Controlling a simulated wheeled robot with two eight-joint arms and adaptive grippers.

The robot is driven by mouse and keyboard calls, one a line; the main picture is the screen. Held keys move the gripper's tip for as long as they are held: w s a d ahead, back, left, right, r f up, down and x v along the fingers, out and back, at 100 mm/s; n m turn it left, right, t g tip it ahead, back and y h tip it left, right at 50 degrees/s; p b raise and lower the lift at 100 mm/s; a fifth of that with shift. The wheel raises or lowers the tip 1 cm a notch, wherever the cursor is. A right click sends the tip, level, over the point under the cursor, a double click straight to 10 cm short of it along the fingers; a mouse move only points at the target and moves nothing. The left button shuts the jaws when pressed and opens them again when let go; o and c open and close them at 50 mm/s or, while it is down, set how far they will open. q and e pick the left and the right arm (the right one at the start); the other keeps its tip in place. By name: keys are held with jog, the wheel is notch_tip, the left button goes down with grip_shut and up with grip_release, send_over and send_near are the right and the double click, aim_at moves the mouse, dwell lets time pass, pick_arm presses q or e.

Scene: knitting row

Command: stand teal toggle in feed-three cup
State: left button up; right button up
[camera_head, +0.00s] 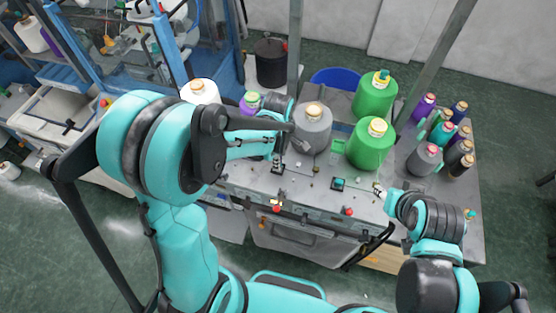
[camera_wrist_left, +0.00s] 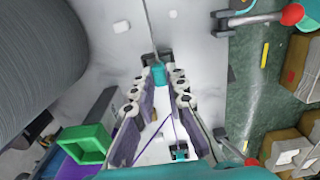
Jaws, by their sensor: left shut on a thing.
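The teal toggle (camera_wrist_left: 158,75) shows between the fingertips of my left gripper (camera_wrist_left: 157,86) in the left wrist view. The left gripper is shut on it. In the head view the left gripper (camera_head: 277,156) is over a small dark feed fitting (camera_head: 277,169) on the grey table. I cannot tell whether the toggle touches the fitting or stands in it. Another dark fitting with a teal top (camera_head: 338,184) is to the right; it also shows low in the wrist view (camera_wrist_left: 180,152). My right gripper (camera_head: 379,190) is near the table's front; its opening is too small to judge.
A grey yarn cone (camera_head: 312,130) stands close behind the left gripper. Green cones (camera_head: 370,145) and several small spools (camera_head: 425,158) stand at the right. Red knobs (camera_head: 348,211) line the front edge of the table (camera_head: 310,195).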

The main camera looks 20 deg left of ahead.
pick_arm(q)
jog(key=shift+f, duration=0.3)
jog(key=o, duration=0.8)
jog(key=shift+c, duration=0.2)
jog(key=shift+r, duration=0.1)
notch_tip(320, 180, up, 12)
